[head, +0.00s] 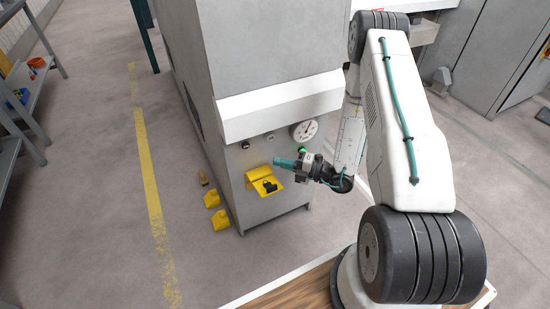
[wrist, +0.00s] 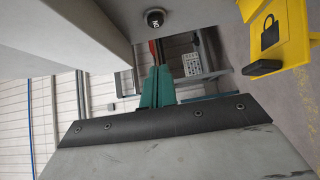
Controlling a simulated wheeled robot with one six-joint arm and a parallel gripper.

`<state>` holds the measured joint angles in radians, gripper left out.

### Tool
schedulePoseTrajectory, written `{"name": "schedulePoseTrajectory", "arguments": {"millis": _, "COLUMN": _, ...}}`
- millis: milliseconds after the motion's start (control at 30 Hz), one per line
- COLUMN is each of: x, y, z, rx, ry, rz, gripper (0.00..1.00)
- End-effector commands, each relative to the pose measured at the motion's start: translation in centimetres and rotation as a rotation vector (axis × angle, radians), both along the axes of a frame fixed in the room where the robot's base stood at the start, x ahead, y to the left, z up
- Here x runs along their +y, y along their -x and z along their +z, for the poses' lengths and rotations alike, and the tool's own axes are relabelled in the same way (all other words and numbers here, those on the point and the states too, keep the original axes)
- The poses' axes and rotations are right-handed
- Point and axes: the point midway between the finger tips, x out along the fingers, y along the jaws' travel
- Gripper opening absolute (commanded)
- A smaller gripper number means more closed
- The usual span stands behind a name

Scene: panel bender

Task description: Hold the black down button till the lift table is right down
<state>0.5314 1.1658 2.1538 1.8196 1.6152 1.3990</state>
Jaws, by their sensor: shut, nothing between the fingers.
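A round black control (wrist: 154,18) with a small white marking sits on the grey panel in the wrist view. I cannot read the marking clearly. In the head view, two small dark controls show on the cabinet front, one at the left (head: 245,145) and one nearer the gauge (head: 270,136); I cannot tell which is the down button. My gripper (head: 277,162) has teal fingers, shut and empty, in front of the panel below these controls. In the wrist view its fingertips (wrist: 157,68) are apart from the black control. I cannot make out the lift table.
A green button (head: 302,150) and a round gauge (head: 304,130) are on the panel. Yellow blocks (head: 221,219) stand on the floor.

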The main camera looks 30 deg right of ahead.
Motion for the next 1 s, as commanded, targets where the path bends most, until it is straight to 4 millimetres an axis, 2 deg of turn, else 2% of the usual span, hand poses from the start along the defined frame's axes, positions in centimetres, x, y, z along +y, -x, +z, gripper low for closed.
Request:
{"name": "schedulePoseTrajectory", "arguments": {"millis": 400, "x": 6.1, "y": -6.2, "z": 0.0, "rx": -0.003, "ry": 0.001, "rz": 0.003, "gripper": 0.00}}
{"name": "schedulePoseTrajectory", "arguments": {"millis": 633, "x": 5.8, "y": -9.2, "z": 0.0, "rx": -0.003, "ry": 0.001, "rz": 0.000, "gripper": 0.00}}
{"name": "schedulePoseTrajectory", "arguments": {"millis": 1000, "x": 5.7, "y": -9.8, "z": 0.0, "rx": 0.000, "ry": 0.000, "rz": -0.002, "gripper": 0.00}}
